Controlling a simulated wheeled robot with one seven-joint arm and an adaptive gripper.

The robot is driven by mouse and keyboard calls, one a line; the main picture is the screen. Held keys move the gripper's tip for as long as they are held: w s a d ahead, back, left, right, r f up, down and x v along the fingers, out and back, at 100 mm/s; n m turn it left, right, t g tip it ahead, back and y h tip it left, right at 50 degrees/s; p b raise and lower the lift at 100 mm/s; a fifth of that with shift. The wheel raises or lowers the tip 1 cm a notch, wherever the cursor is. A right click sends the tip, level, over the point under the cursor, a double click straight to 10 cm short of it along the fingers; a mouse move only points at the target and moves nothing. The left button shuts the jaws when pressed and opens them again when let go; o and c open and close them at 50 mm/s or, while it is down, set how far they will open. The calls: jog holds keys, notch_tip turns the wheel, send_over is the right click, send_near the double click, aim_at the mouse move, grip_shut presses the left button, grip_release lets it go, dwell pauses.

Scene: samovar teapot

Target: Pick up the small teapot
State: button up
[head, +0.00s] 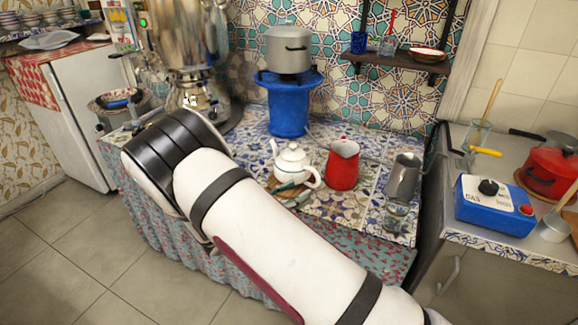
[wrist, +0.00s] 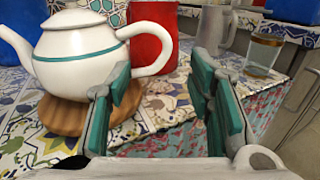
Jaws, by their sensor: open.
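The small teapot (head: 292,161) is white with a thin green band and stands upright on a round wooden coaster on the tiled counter. In the wrist view the teapot (wrist: 80,55) is at the left, its spout at the far left and its handle toward the right, on the ridged brown coaster (wrist: 62,115). My gripper (wrist: 163,85) has green-padded fingers, open and empty. In the head view my arm hides most of the gripper.
A red pitcher (head: 342,164) stands close right of the teapot, with a grey metal jug (head: 404,178) and a glass (head: 397,215) farther right. A blue stand (head: 288,105) with a pot (head: 288,50) is behind. A large samovar (head: 185,40) stands at the back left.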

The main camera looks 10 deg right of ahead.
aim_at(317, 178)
jog(key=x, duration=0.8)
jog(key=shift+d, duration=0.2)
jog(key=shift+c, duration=0.2)
